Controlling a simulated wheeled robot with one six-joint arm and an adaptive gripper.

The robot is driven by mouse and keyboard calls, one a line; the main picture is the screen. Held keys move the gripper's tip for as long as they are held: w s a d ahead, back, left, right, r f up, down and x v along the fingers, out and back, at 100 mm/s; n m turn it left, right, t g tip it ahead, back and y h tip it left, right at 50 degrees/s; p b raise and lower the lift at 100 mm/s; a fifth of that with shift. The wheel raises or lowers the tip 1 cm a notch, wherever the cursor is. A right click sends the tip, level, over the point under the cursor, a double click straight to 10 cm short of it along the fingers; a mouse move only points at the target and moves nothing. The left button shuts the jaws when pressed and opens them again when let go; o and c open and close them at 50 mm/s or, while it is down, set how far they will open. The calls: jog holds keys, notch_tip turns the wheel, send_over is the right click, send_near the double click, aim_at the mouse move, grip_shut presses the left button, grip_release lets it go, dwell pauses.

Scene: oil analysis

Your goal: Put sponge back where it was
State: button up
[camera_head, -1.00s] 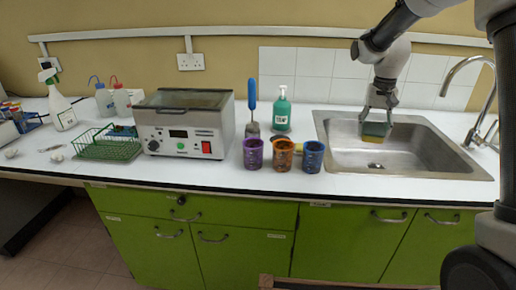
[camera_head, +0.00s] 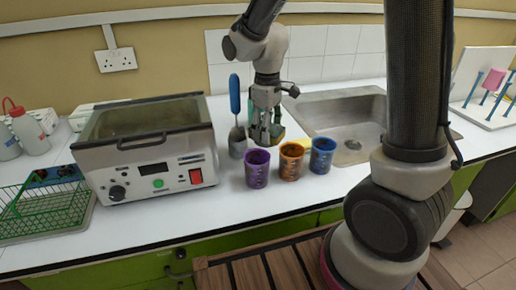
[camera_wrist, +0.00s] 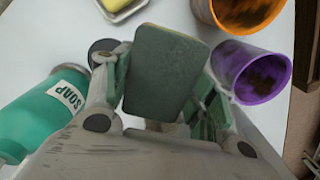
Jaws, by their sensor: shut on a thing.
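My gripper (camera_head: 265,138) is shut on a sponge (camera_wrist: 165,72) with a dark green top face. The wrist view shows the sponge between the fingers, above the white counter. In the head view my gripper hangs behind the purple cup (camera_head: 257,168) and orange cup (camera_head: 291,161), and the sponge is mostly hidden. A small white dish (camera_wrist: 126,12) with a yellow thing (camera_wrist: 117,5) on it is cut by the top edge of the wrist view. Yellow also shows behind the orange cup in the head view.
The green soap bottle (camera_wrist: 45,108) is beside my gripper. The blue cup (camera_head: 322,156) stands near the sink (camera_head: 352,128). A blue-handled tool (camera_head: 235,95) stands in a grey holder (camera_head: 237,143) next to the grey bath (camera_head: 148,150).

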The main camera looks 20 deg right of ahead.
notch_tip(320, 180, down, 7)
jog(key=shift+r, duration=0.1)
dwell(0.4)
jog(key=o, duration=1)
